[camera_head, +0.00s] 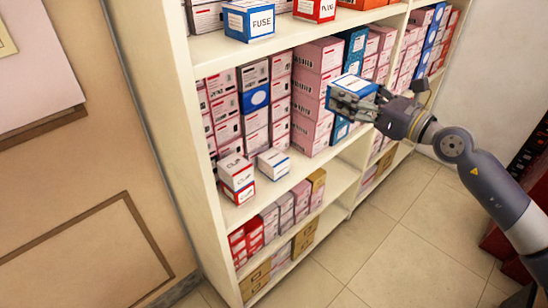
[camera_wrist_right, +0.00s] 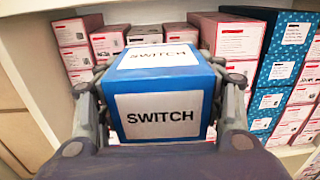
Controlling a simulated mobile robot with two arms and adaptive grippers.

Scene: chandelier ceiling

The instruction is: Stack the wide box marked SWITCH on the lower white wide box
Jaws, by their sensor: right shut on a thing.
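The blue SWITCH box (camera_head: 354,86) has white labels and is held by my right gripper (camera_head: 355,103), in front of the shelf stacks. In the right wrist view the SWITCH box (camera_wrist_right: 160,95) sits between the two fingers, its lettering facing the camera. A low white wide box with blue edges (camera_head: 273,164) rests on the middle shelf, left of and below the held box and apart from it. The held box hides part of the stacks behind it. My left gripper is not in view.
A small stack of white and red boxes (camera_head: 236,178) stands left of the white wide box. Tall stacks of pink boxes (camera_head: 315,100) line the shelf behind. A blue FUSE box (camera_head: 249,20) is on the upper shelf. Open floor (camera_head: 385,220) lies before the shelves.

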